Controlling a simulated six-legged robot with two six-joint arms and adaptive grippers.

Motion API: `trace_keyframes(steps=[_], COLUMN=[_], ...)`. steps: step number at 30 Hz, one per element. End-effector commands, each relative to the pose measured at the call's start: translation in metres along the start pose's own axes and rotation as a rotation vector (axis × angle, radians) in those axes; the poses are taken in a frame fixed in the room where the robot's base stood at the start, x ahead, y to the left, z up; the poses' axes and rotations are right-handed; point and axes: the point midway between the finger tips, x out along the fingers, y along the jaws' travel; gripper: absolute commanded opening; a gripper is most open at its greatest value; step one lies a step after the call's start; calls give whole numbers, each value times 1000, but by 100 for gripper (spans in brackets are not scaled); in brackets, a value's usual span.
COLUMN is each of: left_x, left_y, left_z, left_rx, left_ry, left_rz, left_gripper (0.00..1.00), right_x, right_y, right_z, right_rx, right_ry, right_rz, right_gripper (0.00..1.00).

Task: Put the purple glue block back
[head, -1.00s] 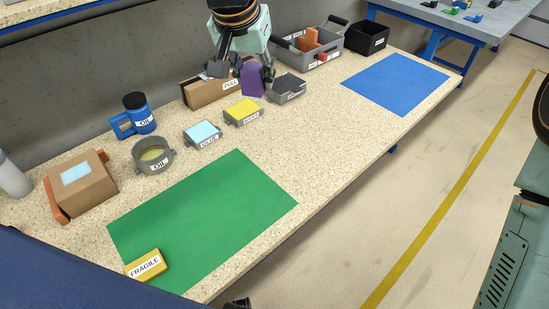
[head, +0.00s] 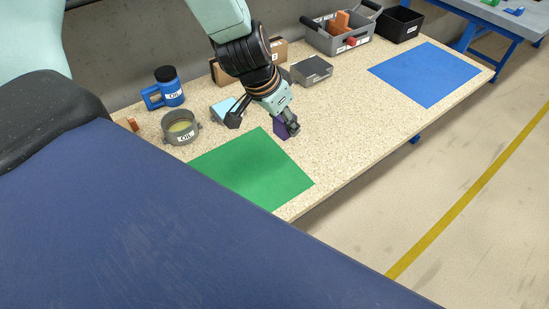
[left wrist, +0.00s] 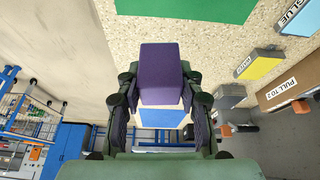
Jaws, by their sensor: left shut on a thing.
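My right gripper is not in view.
The yellow-topped holder (left wrist: 260,64) is beside the GLUE holder. An OIL ring (head: 180,127) and blue OIL mug (head: 166,90) stand left. A dark grey box (head: 312,71) and grey tote (head: 337,42) stand behind. The green mat (head: 250,170) and blue mat (head: 425,75) look clear.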

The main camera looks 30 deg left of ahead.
Motion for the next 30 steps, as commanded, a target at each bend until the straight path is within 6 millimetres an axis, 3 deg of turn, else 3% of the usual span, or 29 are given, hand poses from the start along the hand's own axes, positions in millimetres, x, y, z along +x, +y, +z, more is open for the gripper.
trace_keyframes(steps=[3,7,13,24,30], left_x=[12,18,27,70,81], left_y=[-5,-8,-9,-9,-9], left_z=[29,47,54,71,75], left_rx=[40,70,85,89,89], left_ry=[-3,-6,-5,-7,-6], left_rz=[8,4,1,3,3], left_gripper=[4,4,4,4,4], right_x=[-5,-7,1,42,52], right_y=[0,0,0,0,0], right_z=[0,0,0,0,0], right_rx=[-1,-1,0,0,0], right_ry=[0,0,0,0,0], right_rz=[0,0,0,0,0], right_gripper=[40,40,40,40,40])
